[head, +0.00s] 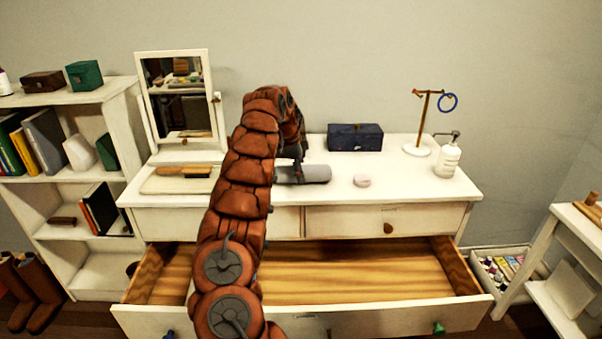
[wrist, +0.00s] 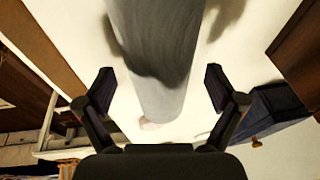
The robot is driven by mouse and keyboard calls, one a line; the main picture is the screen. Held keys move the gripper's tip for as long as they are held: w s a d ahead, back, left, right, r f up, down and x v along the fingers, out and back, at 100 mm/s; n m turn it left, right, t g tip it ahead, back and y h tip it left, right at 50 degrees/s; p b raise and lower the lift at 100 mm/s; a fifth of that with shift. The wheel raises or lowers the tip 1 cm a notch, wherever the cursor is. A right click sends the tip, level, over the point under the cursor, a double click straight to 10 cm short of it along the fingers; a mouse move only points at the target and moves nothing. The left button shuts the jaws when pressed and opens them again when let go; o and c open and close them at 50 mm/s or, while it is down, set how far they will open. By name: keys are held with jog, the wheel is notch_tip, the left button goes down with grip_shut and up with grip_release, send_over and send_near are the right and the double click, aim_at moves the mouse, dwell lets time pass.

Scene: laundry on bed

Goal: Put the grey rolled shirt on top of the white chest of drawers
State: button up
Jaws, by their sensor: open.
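The grey rolled shirt (head: 312,174) lies on top of the white chest of drawers (head: 405,181), near the middle of its front half. My gripper (head: 290,172) is at the left part of the roll, just above or around it; its fingers are partly hidden by my arm. In the wrist view the grey rolled shirt (wrist: 157,50) runs between my open gripper's fingers (wrist: 158,90), with a gap on both sides. The fingers do not appear to touch it.
On the top stand a mirror (head: 178,95), a hairbrush (head: 185,171), a dark blue box (head: 355,137), a small pink item (head: 362,181), a jewellery stand (head: 423,125) and a pump bottle (head: 448,158). The wide lower drawer (head: 365,270) is pulled out, empty where visible.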

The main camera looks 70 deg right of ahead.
jog(key=shift+p+v, duration=0.6)
jog(key=shift+v, duration=4.85)
